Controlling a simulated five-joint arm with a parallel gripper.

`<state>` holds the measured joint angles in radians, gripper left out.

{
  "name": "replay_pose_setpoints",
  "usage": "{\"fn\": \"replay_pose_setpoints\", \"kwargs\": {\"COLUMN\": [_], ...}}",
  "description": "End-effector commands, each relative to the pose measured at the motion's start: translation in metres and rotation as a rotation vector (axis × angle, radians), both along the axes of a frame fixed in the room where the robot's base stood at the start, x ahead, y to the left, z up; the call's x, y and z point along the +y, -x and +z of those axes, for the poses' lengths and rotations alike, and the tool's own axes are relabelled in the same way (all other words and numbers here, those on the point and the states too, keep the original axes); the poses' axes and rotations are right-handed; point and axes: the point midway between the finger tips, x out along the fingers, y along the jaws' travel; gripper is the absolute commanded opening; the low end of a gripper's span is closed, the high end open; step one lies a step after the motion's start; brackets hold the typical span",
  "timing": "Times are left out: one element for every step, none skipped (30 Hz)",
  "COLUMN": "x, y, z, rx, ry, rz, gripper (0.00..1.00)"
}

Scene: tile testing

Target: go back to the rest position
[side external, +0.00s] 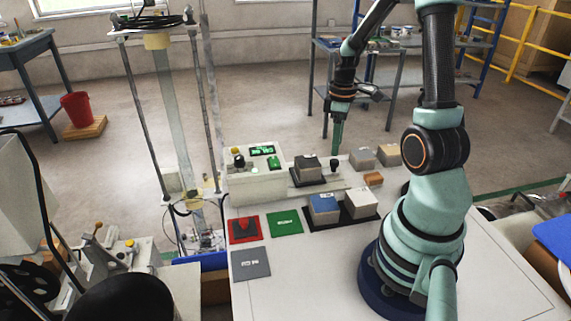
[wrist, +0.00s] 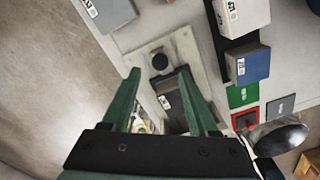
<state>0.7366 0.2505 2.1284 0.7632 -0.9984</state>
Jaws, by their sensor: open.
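My gripper (side external: 338,140) hangs fingers down above the test station, near its black knob (side external: 334,165). In the wrist view my gripper (wrist: 160,70) has its two green fingers spread, with nothing held between them. A grey tile (side external: 307,164) sits on the dark fixture of the station, left of my fingers in the side view. The wrist view shows the black knob (wrist: 160,62) and the labelled tile (wrist: 165,103) between and beyond the fingers. The exact height of the fingertips above the station is hard to tell.
A blue tile (side external: 323,207) and a white tile (side external: 361,202) stand on a black tray. Red (side external: 243,229), green (side external: 285,222) and grey (side external: 250,263) pads lie at the left. Grey blocks (side external: 361,157) stand behind. The air above the table's front is clear.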

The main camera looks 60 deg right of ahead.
Motion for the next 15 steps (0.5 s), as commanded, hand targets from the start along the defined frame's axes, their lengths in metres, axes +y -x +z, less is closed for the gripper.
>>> {"fn": "replay_pose_setpoints", "kwargs": {"x": [-0.0002, -0.0002, -0.0002, -0.0002, -0.0001, -0.0001, 0.0000, 0.0000, 0.0000, 0.0000, 0.0000, 0.0000, 0.0004, 0.0013, 0.0036], "y": [-0.0001, -0.0003, -0.0002, -0.0002, -0.0001, 0.0000, 0.0000, 0.0000, 0.0000, 0.0000, 0.0000, -0.0001, -0.0004, -0.0011, -0.0031], "z": [0.0030, 0.0042, 0.0054, 0.0060, 0.0063, 0.0065, 0.0065, 0.0064, 0.0064, 0.0063, 0.0063, 0.0063, 0.0067, 0.0077, 0.0102], "rx": [-0.001, -0.001, -0.001, -0.001, -0.001, -0.001, -0.001, 0.000, 0.000, 0.000, 0.000, 0.000, -0.001, -0.003, -0.008], "ry": [0.001, 0.002, 0.002, 0.002, 0.001, 0.001, 0.001, 0.001, 0.001, 0.001, 0.001, 0.001, 0.002, 0.003, 0.006], "rz": [0.000, 0.000, 0.000, 0.000, 0.000, 0.000, 0.000, 0.000, 0.000, 0.000, 0.000, 0.000, 0.000, 0.000, -0.001], "gripper": [0.60, 0.60, 0.60, 0.60, 0.60, 0.60, 0.60, 0.60, 0.60, 0.60, 0.60, 0.60, 0.60, 0.60, 0.60]}}
